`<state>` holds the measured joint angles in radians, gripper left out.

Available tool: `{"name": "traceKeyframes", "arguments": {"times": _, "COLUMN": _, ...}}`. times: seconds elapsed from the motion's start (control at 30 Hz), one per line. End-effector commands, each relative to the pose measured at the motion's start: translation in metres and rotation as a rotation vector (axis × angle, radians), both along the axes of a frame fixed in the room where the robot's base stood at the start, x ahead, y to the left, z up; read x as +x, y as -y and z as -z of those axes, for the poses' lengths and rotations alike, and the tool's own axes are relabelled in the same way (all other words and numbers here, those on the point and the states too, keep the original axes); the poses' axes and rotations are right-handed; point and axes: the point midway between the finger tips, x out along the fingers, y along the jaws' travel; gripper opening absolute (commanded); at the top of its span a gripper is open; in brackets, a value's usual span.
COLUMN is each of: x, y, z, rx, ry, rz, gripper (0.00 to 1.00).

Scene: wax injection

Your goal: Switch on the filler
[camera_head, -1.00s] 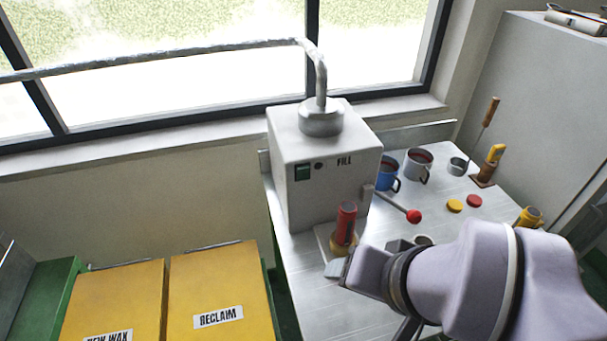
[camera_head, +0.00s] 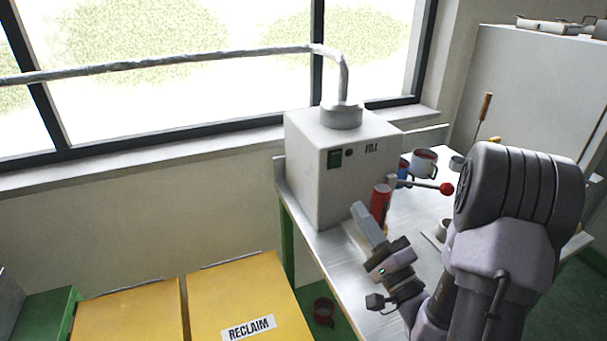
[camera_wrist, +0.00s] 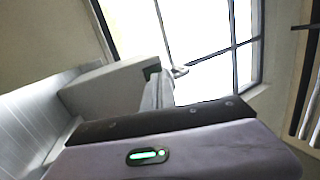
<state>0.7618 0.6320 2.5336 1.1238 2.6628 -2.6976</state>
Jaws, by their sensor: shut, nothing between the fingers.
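The filler is a grey box (camera_head: 340,190) marked FILL on the metal bench, in the head view. A green switch (camera_head: 334,158) and a small dark round light (camera_head: 349,153) are on its front. A lever with a red knob (camera_head: 446,189) sticks out at its right. A red cylinder (camera_head: 381,204) stands before the filler. My gripper (camera_head: 360,210) is shut and empty, in front of the filler, below the switch and apart from it. In the wrist view the filler (camera_wrist: 105,90) shows tilted beyond my gripper (camera_wrist: 160,80); the fingertips are partly hard to make out.
Mugs (camera_head: 424,162) stand on the bench right of the filler. Yellow bins (camera_head: 240,295), one labelled RECLAIM, stand at the lower left. A pipe (camera_head: 200,62) runs from the filler's top along the window. A grey cabinet (camera_head: 540,90) stands at the right.

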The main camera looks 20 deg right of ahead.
Motion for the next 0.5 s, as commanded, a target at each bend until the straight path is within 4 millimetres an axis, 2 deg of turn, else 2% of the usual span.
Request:
{"name": "traceKeyframes", "arguments": {"times": 0.03, "x": -0.001, "y": 0.012, "z": 0.008, "rx": 0.0, "ry": -0.004, "rz": 0.05, "gripper": 0.0}}
{"name": "traceKeyframes", "arguments": {"times": 0.13, "x": -0.002, "y": 0.024, "z": 0.014, "rx": -0.008, "ry": -0.009, "rz": 0.104, "gripper": 0.0}}
{"name": "traceKeyframes", "arguments": {"times": 0.5, "x": 0.003, "y": 0.023, "z": 0.01, "rx": -0.013, "ry": -0.006, "rz": 0.101, "gripper": 0.0}}
